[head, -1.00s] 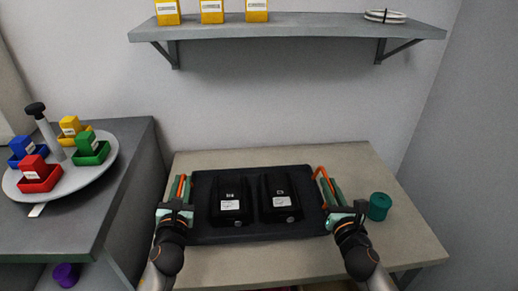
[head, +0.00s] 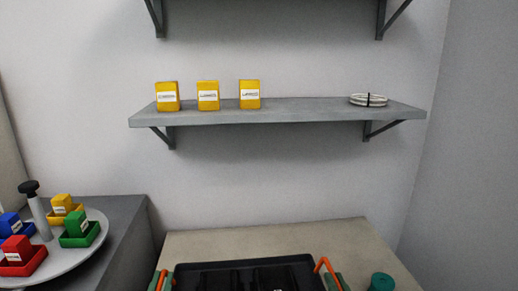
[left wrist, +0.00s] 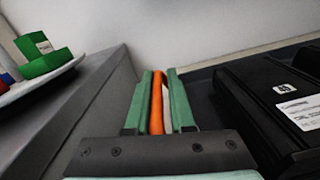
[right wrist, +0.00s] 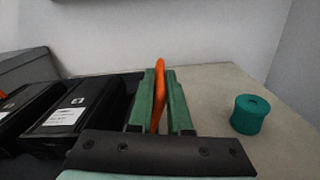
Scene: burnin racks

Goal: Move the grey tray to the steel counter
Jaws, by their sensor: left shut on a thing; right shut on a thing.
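The dark grey tray (head: 245,264) is at the bottom of the head view, over the beige table, its near part cut off. Whether it touches the tabletop cannot be told. It carries two black boxes with white labels, one in the left wrist view (left wrist: 265,105) and one in the right wrist view (right wrist: 82,115). My left gripper (head: 161,282) is shut on the tray's left orange handle (left wrist: 157,100). My right gripper (head: 331,281) is shut on its right orange handle (right wrist: 159,85). A dark grey counter (head: 130,225), possibly the steel one, stands at the left.
A round turntable (head: 85,250) with coloured bins and a black-knobbed post occupies the visible counter. A teal cylinder (head: 381,282) stands on the beige table (head: 290,238), right of the tray. A wall shelf (head: 290,112) holds three yellow boxes and a white coil.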

